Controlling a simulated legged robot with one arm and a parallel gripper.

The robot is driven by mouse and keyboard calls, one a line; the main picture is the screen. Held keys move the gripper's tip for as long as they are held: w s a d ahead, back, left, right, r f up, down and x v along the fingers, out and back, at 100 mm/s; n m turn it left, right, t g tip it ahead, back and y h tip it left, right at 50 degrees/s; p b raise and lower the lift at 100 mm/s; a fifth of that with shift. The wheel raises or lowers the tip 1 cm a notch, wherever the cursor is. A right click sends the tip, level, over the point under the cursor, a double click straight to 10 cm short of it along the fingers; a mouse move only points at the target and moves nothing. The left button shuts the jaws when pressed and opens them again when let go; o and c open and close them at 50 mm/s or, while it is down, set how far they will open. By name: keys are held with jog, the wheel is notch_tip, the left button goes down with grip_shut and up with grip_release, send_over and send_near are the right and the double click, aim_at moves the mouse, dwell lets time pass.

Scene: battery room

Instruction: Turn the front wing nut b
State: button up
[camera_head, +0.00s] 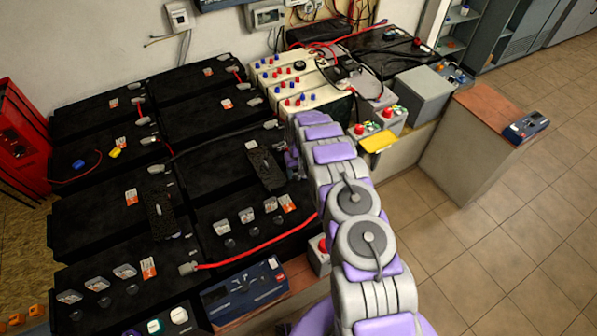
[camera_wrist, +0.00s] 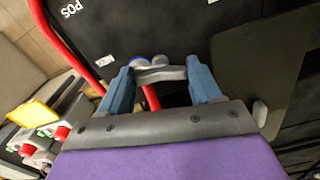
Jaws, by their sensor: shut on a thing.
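In the wrist view, a grey wing nut (camera_wrist: 160,74) with a bluish spot at its upper left sits between the two blue fingers of my gripper (camera_wrist: 162,78). The fingers are shut on it, one at each side. Behind it is a black battery face (camera_wrist: 200,45) marked POS. A red cable (camera_wrist: 82,52) runs past the left finger, and a red piece shows just below the nut. In the head view, my arm hides the nut and most of my gripper, at the right edge of the black batteries (camera_head: 215,124).
White batteries (camera_head: 300,80) with red and blue caps stand beyond my arm. A yellow tray (camera_head: 378,141) and red buttons lie close to its right. A grey box (camera_head: 422,93) and a brown-topped cabinet (camera_head: 490,115) stand further right. The tiled floor at right is clear.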

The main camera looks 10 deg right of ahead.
jog(key=m, duration=0.4)
jog(key=shift+w+a+r+m, duration=0.1)
jog(key=shift+w+a+m, duration=0.05)
jog(key=shift+m, duration=0.15)
jog(key=m+p, duration=0.1)
jog(key=m, duration=0.2)
jog(key=shift+a+m, duration=0.1)
jog(key=shift+m, duration=0.2)
jog(key=m, duration=0.2)
jog(key=shift+m+p, duration=0.3)
jog(key=shift+p, duration=0.05)
jog(key=shift+w+m+p, duration=0.2)
jog(key=shift+m+p, duration=0.2)
jog(key=shift+m, duration=1.9)
jog(key=o, duration=0.8)
notch_tip(320, 180, up, 17)
jog(key=shift+a+r+p, duration=0.1)
jog(key=shift+p, duration=0.6)
